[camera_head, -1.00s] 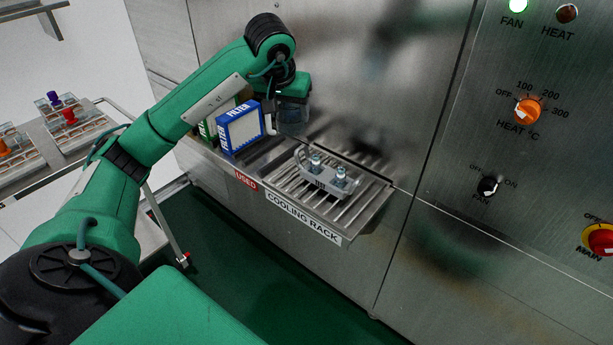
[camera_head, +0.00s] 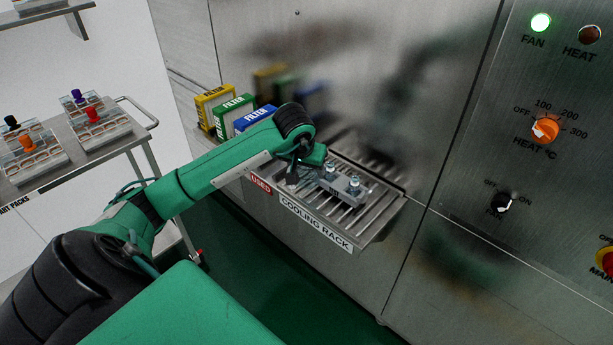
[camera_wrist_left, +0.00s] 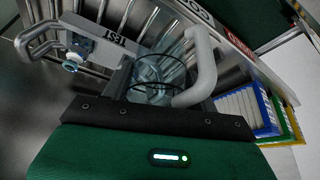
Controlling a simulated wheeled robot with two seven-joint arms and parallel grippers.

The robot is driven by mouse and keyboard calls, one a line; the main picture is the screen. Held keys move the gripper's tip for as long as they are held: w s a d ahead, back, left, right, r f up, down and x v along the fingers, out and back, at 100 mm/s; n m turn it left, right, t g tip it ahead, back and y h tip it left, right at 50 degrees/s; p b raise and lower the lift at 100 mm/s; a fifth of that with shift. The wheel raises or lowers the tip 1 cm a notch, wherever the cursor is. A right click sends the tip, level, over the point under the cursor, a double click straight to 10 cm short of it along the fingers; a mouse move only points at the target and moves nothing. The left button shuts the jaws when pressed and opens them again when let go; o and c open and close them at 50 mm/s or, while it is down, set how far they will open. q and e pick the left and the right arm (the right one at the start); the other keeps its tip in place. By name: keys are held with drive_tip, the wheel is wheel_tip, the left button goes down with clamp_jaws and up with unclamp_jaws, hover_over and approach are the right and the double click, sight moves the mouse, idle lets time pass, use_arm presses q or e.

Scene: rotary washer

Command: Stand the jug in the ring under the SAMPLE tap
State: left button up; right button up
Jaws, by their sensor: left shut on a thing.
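In the left wrist view the gripper (camera_wrist_left: 160,92) is shut on the clear jug (camera_wrist_left: 158,72), whose thick white handle (camera_wrist_left: 205,62) rises at the right. Thin dark hoops show around the jug; I cannot tell whether one is the ring or whether the jug stands on anything. The grey block with an upside-down TEST label (camera_wrist_left: 118,40) is right beside the jug. My arm hides most of the jug in the head view. No SAMPLE label is readable.
Yellow (camera_head: 207,112), green (camera_head: 231,117) and blue (camera_head: 254,117) filter boxes stand left of the rack, close to the gripper. A steel wall rises behind. A control panel with knobs (camera_head: 546,129) is at the right. A trolley (camera_head: 62,132) holds trays at the left.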

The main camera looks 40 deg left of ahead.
sight(306, 178)
use_arm(q)
drive_tip(key=shift+f+p, duration=0.3)
drive_tip(key=shift+f, duration=1.45)
drive_tip(key=shift+f, duration=0.1)
drive_tip(key=o, duration=1)
drive_tip(key=shift+c, duration=0.2)
